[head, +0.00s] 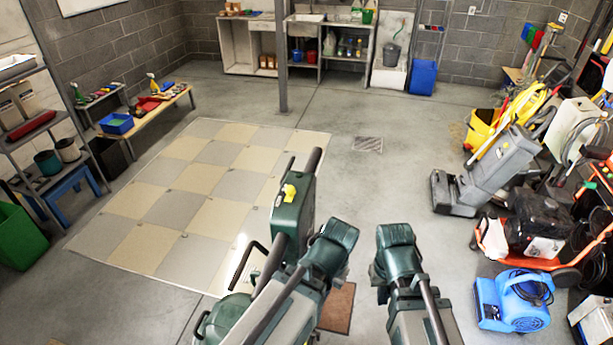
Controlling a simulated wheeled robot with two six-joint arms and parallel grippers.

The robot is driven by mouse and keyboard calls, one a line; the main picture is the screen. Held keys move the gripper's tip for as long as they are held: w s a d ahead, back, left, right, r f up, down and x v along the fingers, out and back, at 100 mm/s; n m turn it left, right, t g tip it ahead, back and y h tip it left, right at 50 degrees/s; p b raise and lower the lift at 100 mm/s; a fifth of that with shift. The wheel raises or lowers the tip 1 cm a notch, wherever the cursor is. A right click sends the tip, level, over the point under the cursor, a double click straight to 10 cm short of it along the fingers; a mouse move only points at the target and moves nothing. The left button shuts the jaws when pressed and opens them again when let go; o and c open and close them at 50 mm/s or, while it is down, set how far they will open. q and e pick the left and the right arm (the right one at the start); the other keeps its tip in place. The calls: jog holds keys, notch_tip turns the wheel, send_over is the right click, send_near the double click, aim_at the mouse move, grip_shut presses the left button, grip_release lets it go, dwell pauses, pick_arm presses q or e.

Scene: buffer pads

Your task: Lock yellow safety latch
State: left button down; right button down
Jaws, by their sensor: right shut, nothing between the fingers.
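The yellow safety latch (289,192) is a small piece on the upper part of an upright dark green housing (287,223) with dark handle bars. The housing stands left of my two arms, near the edge of the checkered mat. My right arm comes up from the bottom and bends at a dark green joint. My right gripper (378,274) shows only in small part below that joint, shut and empty, apart from the latch and to its right. My left arm rises close beside the housing. Its gripper is hidden, so I cannot see whether it touches anything.
A checkered beige and grey mat (190,185) covers the floor at left. A rounded green machine part (222,318) is at the lower left, and a brown pad (338,308) lies between my arms. A blue blower (513,302) stands at right. The middle floor is clear.

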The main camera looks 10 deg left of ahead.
jog(key=w+d+r+m+p, duration=0.2)
jog(key=w+d+r, duration=0.1)
jog(key=d, duration=0.2)
jog(key=n+g+y+p, duration=0.1)
jog(key=n+y+p, duration=0.1)
jog(key=y, duration=1.6)
send_near(305, 191)
jog(key=w+r, duration=0.4)
jog(key=a, duration=0.6)
jog(key=s+a+f+b, duration=0.1)
jog(key=a, duration=0.2)
jog(key=shift+a, duration=0.3)
jog(key=shift+s+f, duration=0.15)
jog(key=shift+s, duration=0.45)
jog(key=shift+s+f, duration=0.2)
jog(key=shift+s, duration=0.45)
jog(key=shift+s+a+f+b, duration=0.1)
jog(key=shift+s+a+b, duration=0.1)
jog(key=shift+s+b, duration=0.3)
jog(key=shift+s, duration=0.1)
